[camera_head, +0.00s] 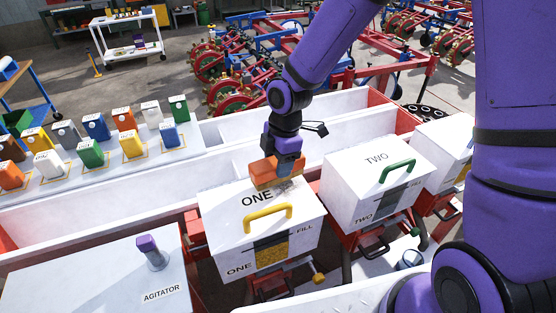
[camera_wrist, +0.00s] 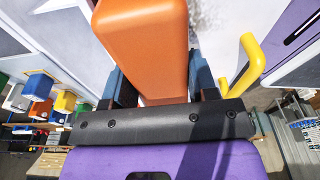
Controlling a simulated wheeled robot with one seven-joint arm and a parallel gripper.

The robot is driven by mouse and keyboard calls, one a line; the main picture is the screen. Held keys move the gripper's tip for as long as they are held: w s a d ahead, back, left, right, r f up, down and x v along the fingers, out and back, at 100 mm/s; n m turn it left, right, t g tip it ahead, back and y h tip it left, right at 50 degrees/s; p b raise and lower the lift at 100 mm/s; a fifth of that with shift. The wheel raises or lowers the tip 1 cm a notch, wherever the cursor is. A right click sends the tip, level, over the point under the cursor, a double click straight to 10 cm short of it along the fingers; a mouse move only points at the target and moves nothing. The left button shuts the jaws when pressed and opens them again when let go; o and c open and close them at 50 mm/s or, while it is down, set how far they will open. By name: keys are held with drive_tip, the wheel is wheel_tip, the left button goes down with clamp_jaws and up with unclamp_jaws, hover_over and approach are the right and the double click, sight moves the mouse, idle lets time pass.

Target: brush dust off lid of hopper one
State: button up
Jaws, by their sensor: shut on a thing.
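Hopper one is a white box with a white lid (camera_head: 222,209) marked ONE and a yellow handle (camera_head: 267,217). My gripper (camera_head: 280,164) is over the back part of this lid, behind the handle. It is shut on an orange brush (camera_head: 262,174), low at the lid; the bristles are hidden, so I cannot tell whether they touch. In the wrist view the orange brush (camera_wrist: 142,40) sits between my fingers (camera_wrist: 160,85), with the yellow handle (camera_wrist: 243,66) to the right. Grey speckled dust (camera_wrist: 207,14) shows on the white lid beyond the brush.
Hopper two (camera_head: 378,160) with a green handle stands close on the right. A white box marked AGITATOR with a purple knob (camera_head: 152,252) is at front left. Several coloured containers (camera_head: 90,153) stand on a white surface at left. Red planter frames (camera_head: 350,75) are behind.

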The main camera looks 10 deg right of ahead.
drive_tip(key=shift+f, duration=0.75)
